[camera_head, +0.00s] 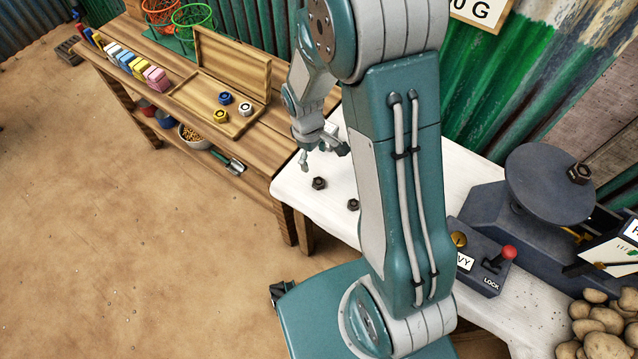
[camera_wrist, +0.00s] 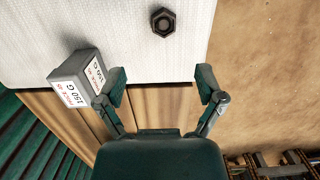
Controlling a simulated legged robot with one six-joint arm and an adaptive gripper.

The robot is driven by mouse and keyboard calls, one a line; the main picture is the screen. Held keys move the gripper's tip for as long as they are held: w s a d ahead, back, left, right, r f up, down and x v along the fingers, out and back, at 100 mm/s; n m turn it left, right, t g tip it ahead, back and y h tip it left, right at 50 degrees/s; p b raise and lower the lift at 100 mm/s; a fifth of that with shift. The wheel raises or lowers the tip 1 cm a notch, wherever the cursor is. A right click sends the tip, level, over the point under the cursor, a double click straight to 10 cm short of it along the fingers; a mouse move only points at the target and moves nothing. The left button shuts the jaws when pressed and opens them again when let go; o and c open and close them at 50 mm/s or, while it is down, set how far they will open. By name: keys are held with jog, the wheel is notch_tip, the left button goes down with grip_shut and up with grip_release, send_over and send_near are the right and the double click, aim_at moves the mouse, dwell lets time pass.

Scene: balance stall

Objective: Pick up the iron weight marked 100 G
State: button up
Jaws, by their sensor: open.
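My gripper (camera_head: 322,157) is open and empty, over the far end of the white-topped table (camera_head: 316,208). In the wrist view, my open gripper (camera_wrist: 160,84) has nothing between its fingers. A dark hexagonal weight with a central hole (camera_wrist: 163,21) lies on the white cloth, beyond the fingertips and roughly centred between them. In the head view, one dark weight (camera_head: 319,183) lies just below the gripper and another (camera_head: 353,204) nearer, beside my arm. A third dark hexagonal piece (camera_head: 579,173) sits on the round balance pan (camera_head: 548,186). No 100 G mark is legible on any.
A grey block marked 150 G (camera_wrist: 76,80) stands close beside the left finger. A wooden bench (camera_head: 118,72) with an open box (camera_head: 222,92) adjoins the table. A control box with a red-knobbed lever (camera_head: 497,259) and potatoes (camera_head: 605,325) are at right.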

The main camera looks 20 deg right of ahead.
aim_at(318, 181)
jog(key=f, duration=0.3)
jog(key=shift+s+d+f, duration=0.1)
jog(key=shift+s+f, duration=0.1)
jog(key=shift+f, duration=0.1)
jog(key=f, duration=0.2)
jog(key=s+f, duration=0.1)
jog(key=f, duration=0.1)
jog(key=shift+f, duration=0.1)
jog(key=shift+d+f, duration=0.1)
jog(key=shift+f, duration=0.45)
grip_shut()
